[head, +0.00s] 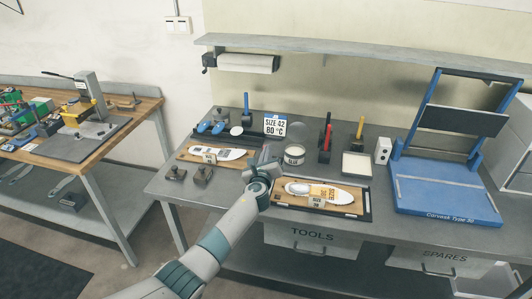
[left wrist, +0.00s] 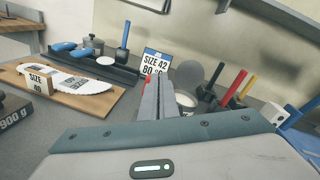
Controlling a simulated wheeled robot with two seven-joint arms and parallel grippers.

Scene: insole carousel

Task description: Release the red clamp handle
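My left gripper (head: 266,160) is over the middle of the grey bench, between the two wooden insole boards. Its fingers (left wrist: 160,98) look close together in the left wrist view. A small red piece, which looks like the red clamp handle (left wrist: 148,80), shows right at the fingertips, mostly hidden by the fingers. The rest of the clamp is hidden, and no red shows at the gripper in the head view. My right gripper is not in view.
A "SIZE 42 80 °C" sign (head: 275,126) stands just behind the gripper. A round tin (head: 294,156) and upright red (head: 327,137) and yellow-handled (head: 360,128) tools stand to its right. A blue press (head: 446,198) fills the bench's right end.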

